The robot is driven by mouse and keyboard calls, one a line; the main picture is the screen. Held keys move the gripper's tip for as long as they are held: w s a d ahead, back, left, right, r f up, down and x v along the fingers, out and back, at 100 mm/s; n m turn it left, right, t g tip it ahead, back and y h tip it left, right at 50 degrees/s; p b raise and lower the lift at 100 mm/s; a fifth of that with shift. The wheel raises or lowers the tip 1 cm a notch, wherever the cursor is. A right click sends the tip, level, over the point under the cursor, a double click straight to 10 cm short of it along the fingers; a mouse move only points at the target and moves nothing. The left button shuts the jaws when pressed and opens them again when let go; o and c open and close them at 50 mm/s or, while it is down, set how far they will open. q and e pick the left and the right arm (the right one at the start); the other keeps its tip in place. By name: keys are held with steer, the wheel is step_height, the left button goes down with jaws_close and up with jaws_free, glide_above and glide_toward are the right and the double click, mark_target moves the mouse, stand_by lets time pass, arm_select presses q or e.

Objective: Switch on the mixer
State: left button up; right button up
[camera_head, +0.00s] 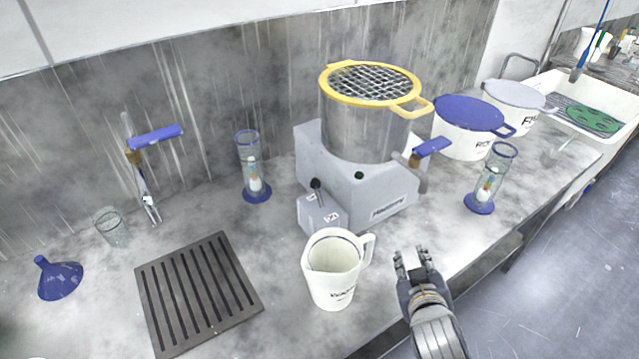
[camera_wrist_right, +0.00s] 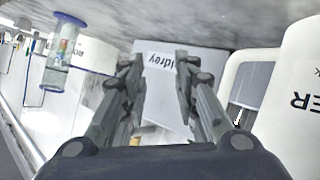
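The mixer (camera_head: 375,185) is a grey machine with a steel drum (camera_head: 362,128) and a yellow-rimmed mesh top (camera_head: 370,82). A black-knobbed lever (camera_head: 316,186) stands on a small switch box (camera_head: 320,214) at its front left. A dark green round button (camera_head: 359,175) is on its front, and a blue-handled tap (camera_head: 431,147) is at its right. My right gripper (camera_head: 416,254) is in front of the mixer near the counter edge, apart from it, open and empty. In the right wrist view, the mixer's lettered front (camera_wrist_right: 165,75) shows between the spread fingers. My left gripper is not visible.
A white jug (camera_head: 333,285) stands left of my right gripper, in front of the switch box. Measuring cylinders (camera_head: 252,170) (camera_head: 487,182) stand on both sides. Lidded pots (camera_head: 462,140) are at the right. A drain grate (camera_head: 200,297) lies at the left.

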steer(key=w+a+r+n+t+y, duration=0.4)
steer(key=w+a+r+n+y, duration=0.15)
steer(key=a+r, duration=0.5)
steer(key=w+a+r+n+t+y, duration=0.4)
steer(key=a+r+n, duration=0.25)
steer(key=r, duration=0.65)
steer(key=s+a+r+n+g+y, duration=0.1)
steer(key=s+a+n+g+y, duration=0.35)
steer(key=a+n+g, duration=0.45)
steer(key=s+a+r+n+g+y, duration=0.25)
steer(key=a+n+g+y, duration=0.4)
steer(key=a+n, duration=0.5)
steer(key=n+h, duration=0.5)
steer(key=h, duration=1.4)
glide_toward(316, 182)
steer(key=shift+g, duration=0.25)
steer(key=p+x, duration=0.3)
steer(key=x, duration=0.7)
steer(key=shift+w+r, duration=0.15)
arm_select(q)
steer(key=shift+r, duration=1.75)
arm_select(e)
steer(key=shift+x, duration=0.9)
